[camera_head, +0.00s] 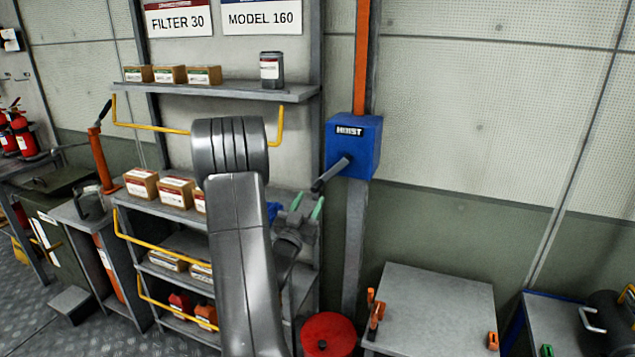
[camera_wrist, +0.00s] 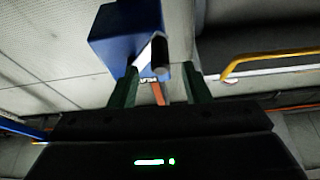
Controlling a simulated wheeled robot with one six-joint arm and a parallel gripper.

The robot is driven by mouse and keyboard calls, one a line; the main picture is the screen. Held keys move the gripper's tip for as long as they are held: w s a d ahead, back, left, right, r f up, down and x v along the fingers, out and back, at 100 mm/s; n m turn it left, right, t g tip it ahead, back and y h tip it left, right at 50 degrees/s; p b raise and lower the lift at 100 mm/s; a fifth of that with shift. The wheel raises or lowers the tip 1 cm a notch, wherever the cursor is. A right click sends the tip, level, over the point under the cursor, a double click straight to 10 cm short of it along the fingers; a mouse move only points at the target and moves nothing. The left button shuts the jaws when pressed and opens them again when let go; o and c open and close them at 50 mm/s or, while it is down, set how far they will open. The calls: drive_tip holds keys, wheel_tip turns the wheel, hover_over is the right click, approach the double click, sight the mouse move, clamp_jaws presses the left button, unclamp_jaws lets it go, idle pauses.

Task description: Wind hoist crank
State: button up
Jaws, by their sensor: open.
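The blue hoist box (camera_head: 353,148), labelled HOIST, is fixed to an upright post right of the shelves. Its dark crank (camera_head: 331,174) sticks out from the front face, with the grip end pointing down and left. My gripper (camera_head: 308,207) is just below and left of the crank grip, its green fingers apart and empty. In the wrist view, the hoist box (camera_wrist: 126,38) is ahead. The crank grip (camera_wrist: 160,55) appears end-on beyond and between the open green fingers of my gripper (camera_wrist: 157,85). I cannot tell whether the grip lies between them in depth.
Shelves with yellow rails (camera_head: 185,245) and small boxes (camera_head: 176,191) stand left of the hoist, close to my arm. A grey table (camera_head: 440,300) and a red round object (camera_head: 328,335) are below right. The wall right of the hoist is clear.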

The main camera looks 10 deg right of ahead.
sight(314, 193)
drive_tip(key=p+x, duration=0.1)
drive_tip(key=x, duration=0.5)
drive_tip(key=shift+w, duration=0.15)
drive_tip(key=shift+c, duration=0.2)
drive_tip(key=shift+r, duration=0.1)
clamp_jaws()
